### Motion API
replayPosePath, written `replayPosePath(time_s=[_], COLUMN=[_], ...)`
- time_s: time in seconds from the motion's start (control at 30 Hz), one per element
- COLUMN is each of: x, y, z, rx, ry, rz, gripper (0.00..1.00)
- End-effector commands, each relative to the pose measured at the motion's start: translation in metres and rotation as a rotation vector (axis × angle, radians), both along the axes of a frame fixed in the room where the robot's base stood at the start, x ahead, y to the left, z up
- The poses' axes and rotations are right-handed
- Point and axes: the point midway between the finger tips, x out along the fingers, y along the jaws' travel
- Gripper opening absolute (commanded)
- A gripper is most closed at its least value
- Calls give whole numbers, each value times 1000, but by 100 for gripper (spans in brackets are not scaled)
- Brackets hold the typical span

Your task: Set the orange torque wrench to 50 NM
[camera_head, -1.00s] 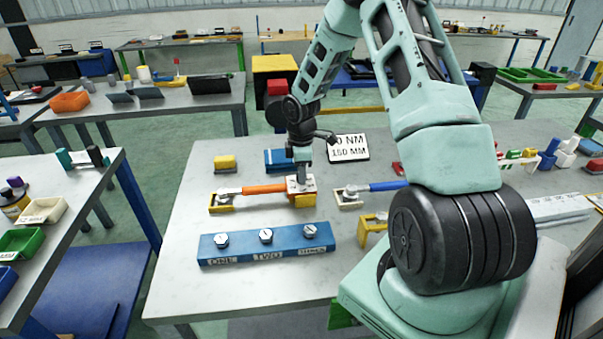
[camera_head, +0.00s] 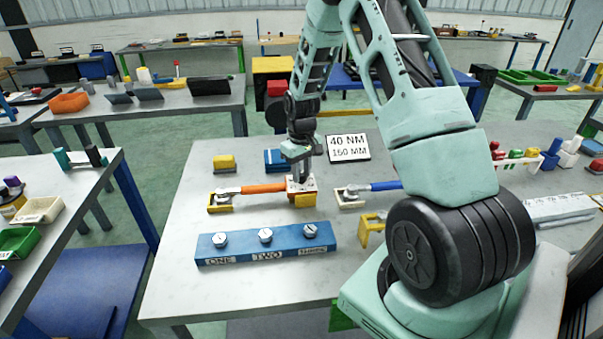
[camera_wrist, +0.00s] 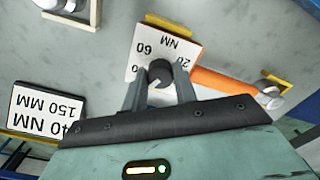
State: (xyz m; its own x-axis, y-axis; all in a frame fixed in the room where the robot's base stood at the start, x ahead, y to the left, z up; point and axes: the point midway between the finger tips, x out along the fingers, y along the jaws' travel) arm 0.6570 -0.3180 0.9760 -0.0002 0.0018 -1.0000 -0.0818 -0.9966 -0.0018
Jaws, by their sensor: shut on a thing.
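A dark round knob (camera_wrist: 161,70) stands on the plate. My gripper (camera_wrist: 160,88) is shut on this knob, pointing down in the head view (camera_head: 300,177). I cannot read the exact setting.
A sign (camera_head: 348,147) reading "40 NM 150 MM" stands behind the wrench. A blue-handled wrench (camera_head: 385,186) lies to its right. A blue block (camera_head: 266,242) with several bolts labelled ONE and TWO is in front. The front left table area is clear.

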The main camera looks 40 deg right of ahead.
Motion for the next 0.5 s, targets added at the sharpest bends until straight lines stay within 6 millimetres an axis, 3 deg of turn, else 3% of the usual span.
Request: replayPosePath(time_s=[0.5], x=[0], y=[0], z=[0], rx=[0], ry=[2], rz=[-420], gripper=[5])
